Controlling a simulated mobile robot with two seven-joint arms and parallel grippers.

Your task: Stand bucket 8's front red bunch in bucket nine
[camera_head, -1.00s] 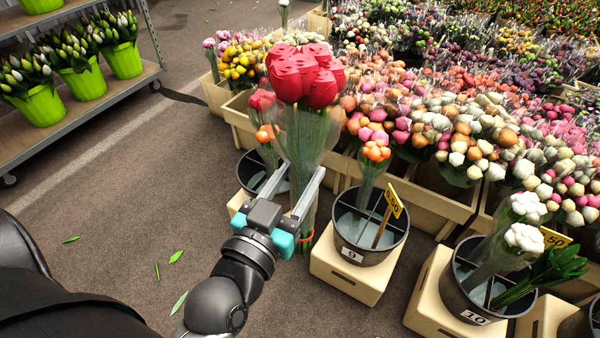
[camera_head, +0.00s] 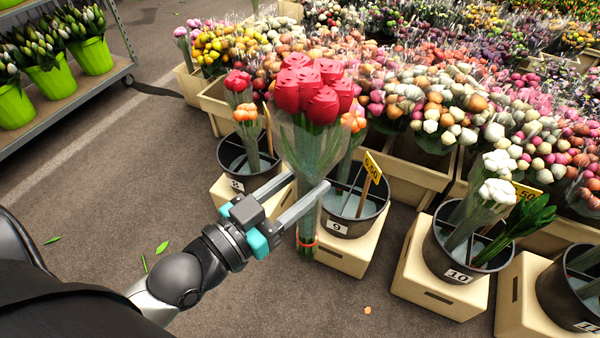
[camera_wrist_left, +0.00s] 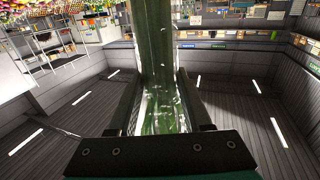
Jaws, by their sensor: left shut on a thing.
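My left gripper (camera_head: 306,192) is shut on a wrapped red tulip bunch (camera_head: 312,92) and holds it upright by the stems. The stems also show between the fingers in the left wrist view (camera_wrist_left: 160,70). The bunch's tied lower end hangs in front of the left side of bucket nine (camera_head: 372,209), outside it and partly covering it. Bucket nine is black, with an orange bunch (camera_head: 353,122) at its back left and a yellow price sign. Bucket 8 (camera_head: 232,160) stands to the left, holding a red bunch (camera_head: 238,82) and an orange bunch (camera_head: 246,114). My right gripper is not in view.
Bucket 10 (camera_head: 437,255) with white bunches and green leaves stands to the right, on a cream crate. Crates of many tulips fill the back. A shelf trolley (camera_head: 110,78) with green pots is at the upper left. The front floor is mostly clear.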

